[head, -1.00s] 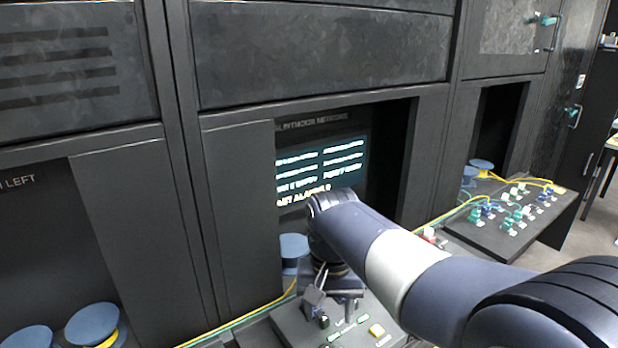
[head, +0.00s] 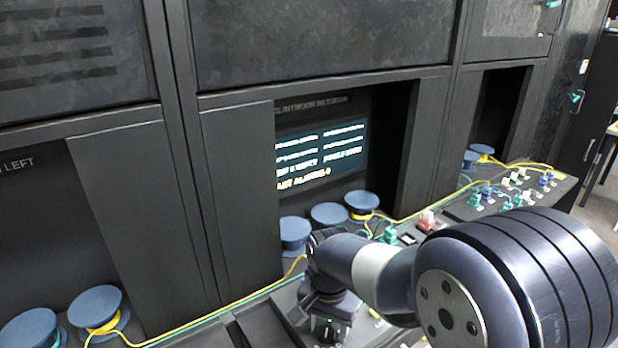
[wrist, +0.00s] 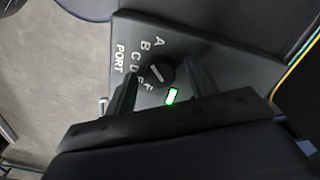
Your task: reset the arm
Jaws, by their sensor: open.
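My gripper (wrist: 158,88) is open in the wrist view, its two dark fingers either side of a black rotary knob (wrist: 158,72) on a dark panel. The knob has a pale pointer line and the letters A to F and the word PORT beside it. A lit green mark (wrist: 171,97) shows below the knob. I cannot tell whether the fingers touch the knob. In the head view my gripper (head: 325,328) points down over the panel at the bottom middle, and my arm hides much of that panel.
A lit text screen (head: 322,158) stands in the recess behind. Blue spools (head: 329,215) with yellow and teal cables sit in front of it. A red and white part (head: 428,221) and a board of small connectors (head: 512,190) lie to the right.

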